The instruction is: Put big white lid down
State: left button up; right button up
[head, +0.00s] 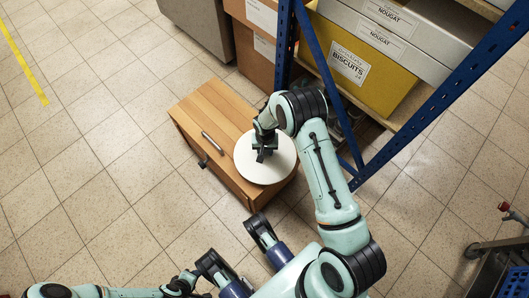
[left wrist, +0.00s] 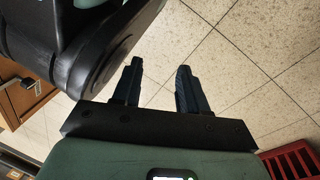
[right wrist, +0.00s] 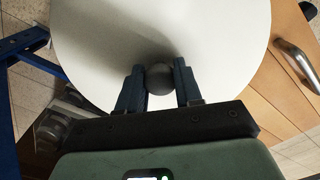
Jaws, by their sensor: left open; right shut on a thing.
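The big white lid (head: 279,164) is a round white disc with a grey ball-shaped knob (right wrist: 159,79) at its middle. My right gripper (head: 262,152) is shut on that knob, and its fingers (right wrist: 158,85) sit on both sides of it in the right wrist view. The lid is over the right part of a wooden cabinet top (head: 203,109); I cannot tell whether it touches the wood. My left gripper (left wrist: 158,80) is open and empty over the tiled floor.
A shelf rack with blue posts (head: 329,78) stands right of the cabinet, holding a yellow biscuits box (head: 358,68) and nougat boxes (head: 385,28). Brown boxes (head: 254,48) stand behind. The cabinet top's left part is bare. A cart (head: 497,262) is at the lower right.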

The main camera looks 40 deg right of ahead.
pick_arm(q)
jog(key=shift+s+a+f+g, duration=0.1)
jog(key=shift+s+f+g, duration=0.2)
jog(key=shift+s+f, duration=0.35)
pick_arm(e)
jog(key=shift+f, duration=1.15)
pick_arm(q)
jog(key=shift+r, duration=0.1)
pick_arm(e)
jog(key=shift+f+b, duration=0.1)
jog(key=shift+b, duration=0.2)
jog(key=o, duration=1.1)
jog(key=shift+c, duration=0.2)
pick_arm(q)
jog(key=shift+s, duration=0.2)
